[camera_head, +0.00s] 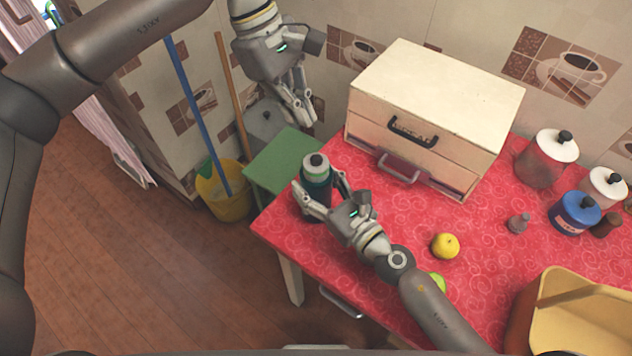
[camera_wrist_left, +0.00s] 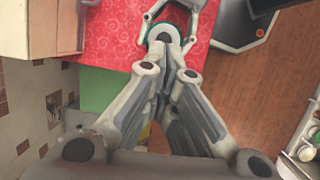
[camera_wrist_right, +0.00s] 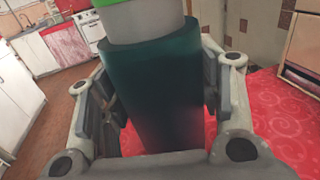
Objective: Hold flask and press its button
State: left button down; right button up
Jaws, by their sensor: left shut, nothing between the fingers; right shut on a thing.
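The flask (camera_head: 317,174) has a dark teal body, a green band and a grey lid with a black button (camera_head: 316,160) on top. It stands upright on the red cloth near the table's left corner. My right gripper (camera_head: 319,190) is shut on its body from the side; the dark body (camera_wrist_right: 158,90) fills the space between the fingers in the right wrist view. My left gripper (camera_head: 304,112) is shut and empty, above and behind the flask, apart from it. In the left wrist view the flask's top (camera_wrist_left: 166,32) shows beyond the closed fingers, which partly hide it.
A cream drawer box (camera_head: 440,95) stands behind the flask to the right. A yellow fruit (camera_head: 445,246), a green fruit (camera_head: 438,283), lidded jars (camera_head: 547,158) and a yellow container (camera_head: 585,310) are farther right. A green stool (camera_head: 285,158) and a yellow bucket (camera_head: 222,195) stand left of the table.

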aim_at(313, 155)
pick_arm(q)
jog(key=shift+s+d+f+m+t+h, duration=0.15)
jog(key=shift+d+f+m+t+h, duration=0.35)
jog(key=shift+f+m+t, duration=1.15)
jog(key=shift+s+d+f+m+t+h, duration=0.15)
jog(key=shift+d+f+m+t+h, duration=0.35)
jog(key=shift+m, duration=2.05)
jog(key=shift+s+d+f+m+t+h, duration=0.2)
jog(key=shift+f+m+t+h, duration=0.8)
jog(key=shift+m, duration=1.1)
jog(key=shift+f+t, duration=0.2)
jog(key=shift+t, duration=0.05)
